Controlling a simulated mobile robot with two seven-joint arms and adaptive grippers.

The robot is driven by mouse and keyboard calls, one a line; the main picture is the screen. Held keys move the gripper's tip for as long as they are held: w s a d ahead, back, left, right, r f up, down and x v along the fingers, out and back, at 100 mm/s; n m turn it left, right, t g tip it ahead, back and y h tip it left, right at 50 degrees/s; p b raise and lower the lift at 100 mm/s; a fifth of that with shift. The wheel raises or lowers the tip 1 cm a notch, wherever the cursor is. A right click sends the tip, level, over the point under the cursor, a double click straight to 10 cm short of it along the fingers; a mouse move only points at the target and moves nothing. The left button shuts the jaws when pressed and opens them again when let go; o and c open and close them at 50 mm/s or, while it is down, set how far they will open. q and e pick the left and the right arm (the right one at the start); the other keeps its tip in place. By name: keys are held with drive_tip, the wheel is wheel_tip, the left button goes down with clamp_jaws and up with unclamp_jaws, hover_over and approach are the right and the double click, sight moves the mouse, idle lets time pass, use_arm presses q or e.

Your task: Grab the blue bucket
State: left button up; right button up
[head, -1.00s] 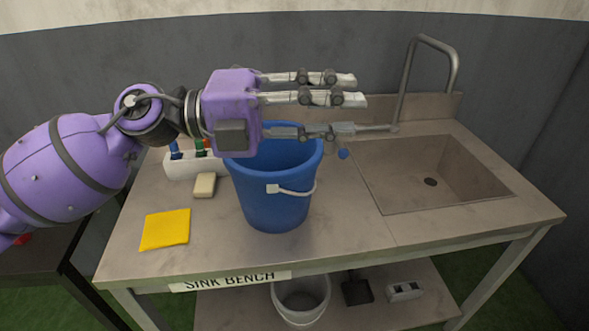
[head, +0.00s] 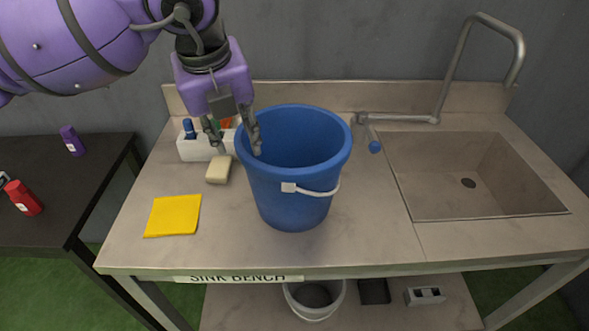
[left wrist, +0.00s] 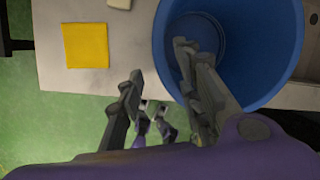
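The blue bucket (head: 293,190) stands upright on the sink bench, left of the basin, with its pale handle hanging down its front. My left gripper (head: 235,150) points down at the bucket's left rim. Its fingers are apart, one inside the bucket's mouth and the other outside, to the left. In the left wrist view the open fingers (left wrist: 160,72) straddle the wall of the bucket (left wrist: 280,45), with a gap to the outer finger.
The sink bench (head: 380,245) has a basin (head: 470,180) and tap (head: 450,70) at right. A white caddy (head: 195,148), a soap bar (head: 218,170) and a yellow cloth (head: 173,215) lie left of the bucket. A dark table (head: 60,180) stands further left.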

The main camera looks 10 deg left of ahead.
use_arm(q)
drive_tip(key=shift+x, duration=1.15)
drive_tip(key=x, duration=0.6)
drive_tip(key=shift+w, duration=0.15)
clamp_jaws()
drive_tip(key=shift+d+r, duration=0.1)
